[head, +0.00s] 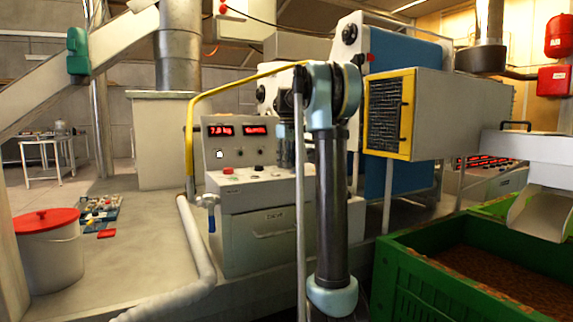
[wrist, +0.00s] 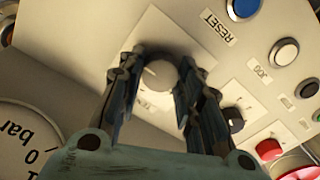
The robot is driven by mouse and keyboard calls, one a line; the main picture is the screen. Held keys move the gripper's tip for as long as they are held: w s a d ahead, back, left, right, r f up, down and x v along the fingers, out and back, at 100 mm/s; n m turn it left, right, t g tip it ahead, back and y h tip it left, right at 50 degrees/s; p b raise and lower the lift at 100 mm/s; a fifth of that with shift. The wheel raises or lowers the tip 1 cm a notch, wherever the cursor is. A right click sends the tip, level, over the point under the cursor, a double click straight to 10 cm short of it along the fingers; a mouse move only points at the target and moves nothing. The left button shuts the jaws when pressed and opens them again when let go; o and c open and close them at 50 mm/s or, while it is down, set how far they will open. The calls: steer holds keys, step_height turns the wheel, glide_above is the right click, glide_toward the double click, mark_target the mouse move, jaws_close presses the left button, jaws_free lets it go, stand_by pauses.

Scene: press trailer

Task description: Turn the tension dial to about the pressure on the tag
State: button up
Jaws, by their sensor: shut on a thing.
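The tension dial (wrist: 158,72) appears to be the round dark knob on a pale square plate (wrist: 185,35) in the wrist view. My gripper (wrist: 157,78) has a finger on each side of it and is shut on it. The knob's face shows between the fingers; its sides are partly hidden by them. A white pressure gauge (wrist: 22,145) marked "bar" and "0" shows at the lower left, its needle out of view. In the head view my arm blocks the dial. I cannot make out a tag with a readable pressure.
Near the dial are a smaller black knob (wrist: 233,118), a blue button (wrist: 243,8), a "RESET" label (wrist: 217,27) and a red button (wrist: 269,149). The head view shows the control cabinet (head: 262,235) with red displays (head: 220,131), and a green crate (head: 420,290) at right.

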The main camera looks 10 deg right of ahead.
steer(key=m, duration=0.7)
steer(key=shift+w, duration=0.1)
steer(key=m, duration=0.7)
steer(key=shift+m, duration=0.3)
steer(key=m, duration=0.9)
steer(key=shift+m, duration=0.3)
steer(key=o, duration=1.1)
